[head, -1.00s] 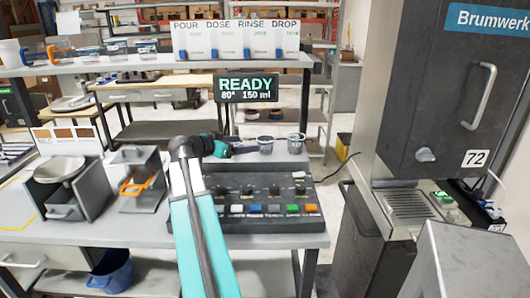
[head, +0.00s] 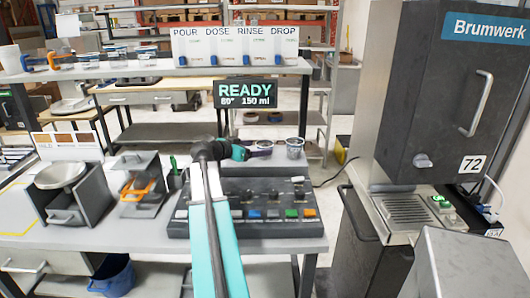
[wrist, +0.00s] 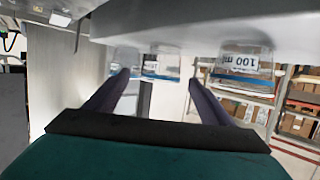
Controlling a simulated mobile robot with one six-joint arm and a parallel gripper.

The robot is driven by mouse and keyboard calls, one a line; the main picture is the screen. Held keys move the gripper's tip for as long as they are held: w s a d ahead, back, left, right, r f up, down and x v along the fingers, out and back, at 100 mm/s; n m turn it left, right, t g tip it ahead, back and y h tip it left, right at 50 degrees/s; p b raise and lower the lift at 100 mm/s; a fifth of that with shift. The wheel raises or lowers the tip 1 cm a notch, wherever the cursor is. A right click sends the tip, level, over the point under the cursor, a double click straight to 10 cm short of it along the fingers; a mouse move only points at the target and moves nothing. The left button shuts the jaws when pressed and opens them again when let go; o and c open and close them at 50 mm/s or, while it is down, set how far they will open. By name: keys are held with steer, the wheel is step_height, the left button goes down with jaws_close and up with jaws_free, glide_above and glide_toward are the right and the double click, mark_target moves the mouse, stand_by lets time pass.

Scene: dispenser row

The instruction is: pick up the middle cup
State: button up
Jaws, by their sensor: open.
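Three clear cups with dark-lettered labels hang upside down in the inverted wrist view. The middle cup (wrist: 162,66) appears between my two fingers, apart from them. A left cup (wrist: 126,58) is partly behind the left finger, and a right cup (wrist: 243,68) looks larger. In the head view one cup (head: 296,147) stands at the right on the counter's back edge. My gripper (head: 262,148) is just left of it, with its fingers open and empty. It hides most of the other cups there.
A control panel (head: 250,211) with coloured buttons lies under my arm. A READY display (head: 245,93) stands behind. A large Brumwerk machine (head: 443,95) blocks the right. A scale (head: 62,176) and an orange-clamped unit (head: 137,188) stand at the left.

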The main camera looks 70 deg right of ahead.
steer(key=shift+s+d+f, duration=0.1)
steer(key=shift+d, duration=0.1)
steer(key=shift+d, duration=0.15)
steer(key=shift+p+x, duration=0.65)
steer(key=shift+x, duration=2)
steer(key=c, duration=1.1)
